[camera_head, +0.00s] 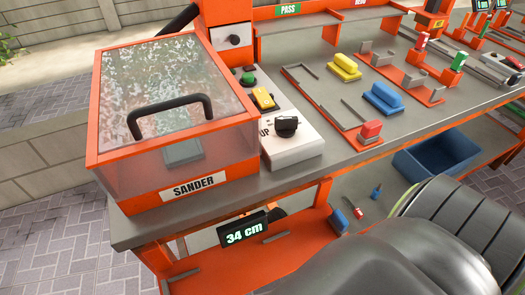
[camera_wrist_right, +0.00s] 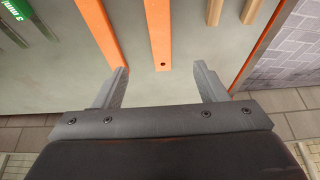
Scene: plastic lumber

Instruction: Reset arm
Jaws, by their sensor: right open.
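My right gripper (camera_wrist_right: 163,82) shows in the right wrist view with its two grey fingers spread wide and nothing between them. It faces a grey bench surface with an orange strip (camera_wrist_right: 159,35) that has a small dark hole near its end. That end lies just beyond and between the fingertips; I cannot tell the height of the gripper above it. In the head view, dark rounded arm parts of mine fill the lower right corner, and no gripper shows there. My left gripper is in neither view.
The orange sander box (camera_head: 176,192) with a clear lid stands at the bench's left end. A control box (camera_head: 293,140), a yellow block (camera_head: 345,67) and a blue block (camera_head: 383,98) sit to its right. A blue bin (camera_head: 437,158) is below the bench, beside my arm.

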